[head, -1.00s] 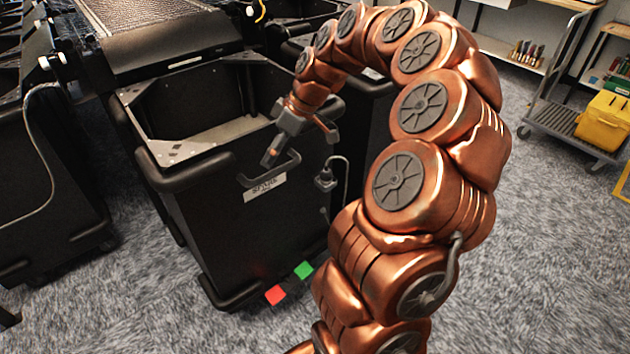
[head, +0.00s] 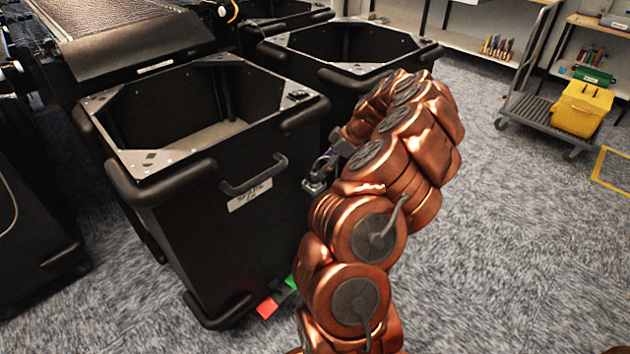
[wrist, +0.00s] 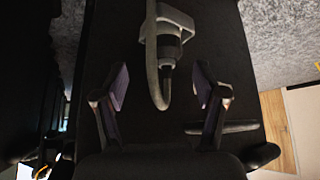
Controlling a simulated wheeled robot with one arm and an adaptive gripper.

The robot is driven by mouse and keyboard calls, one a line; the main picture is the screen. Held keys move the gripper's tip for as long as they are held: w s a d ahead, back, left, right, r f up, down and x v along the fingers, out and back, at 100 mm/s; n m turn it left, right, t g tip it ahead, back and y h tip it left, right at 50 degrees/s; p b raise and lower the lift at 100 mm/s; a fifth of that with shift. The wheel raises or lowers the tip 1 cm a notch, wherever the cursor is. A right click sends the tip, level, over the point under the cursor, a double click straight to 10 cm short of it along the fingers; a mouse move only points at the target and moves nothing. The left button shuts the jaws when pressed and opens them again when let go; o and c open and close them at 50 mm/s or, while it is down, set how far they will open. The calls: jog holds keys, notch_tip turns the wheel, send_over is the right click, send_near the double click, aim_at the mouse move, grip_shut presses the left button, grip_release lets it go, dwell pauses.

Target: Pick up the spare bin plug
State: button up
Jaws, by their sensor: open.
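The spare bin plug (wrist: 170,42) is a grey connector with a dark body and a looped cable, seen at the top centre of the wrist view against the black bin wall. In the head view the plug (head: 315,186) shows small at the bin's right side, partly hidden by my arm. The spare bin (head: 215,230) is a black wheeled bin with a front handle and a white label. My gripper (wrist: 160,82) is open, with its two fingers on either side of the plug's lower end and cable loop.
Another black bin (head: 345,45) stands behind, near the arm. A red square (head: 267,307) and a green one show low by the spare bin. A grey cart with a yellow container (head: 583,108) stands at the back right.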

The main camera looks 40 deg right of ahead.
aim_at(311, 173)
jog(key=x, duration=0.5)
jog(key=shift+s+a+p, duration=0.2)
jog(key=shift+a+p, duration=0.15)
grip_shut()
jog(key=shift+r, duration=0.1)
dwell(0.3)
jog(key=shift+r, duration=1.45)
jog(key=shift+s+r+b, duration=0.1)
jog(key=shift+r+b, duration=0.2)
jog(key=shift+s+a, duration=0.45)
jog(key=shift+a, duration=0.35)
jog(key=s+a+r+b, duration=0.1)
jog(key=s+a, duration=0.6)
jog(key=a, duration=0.5)
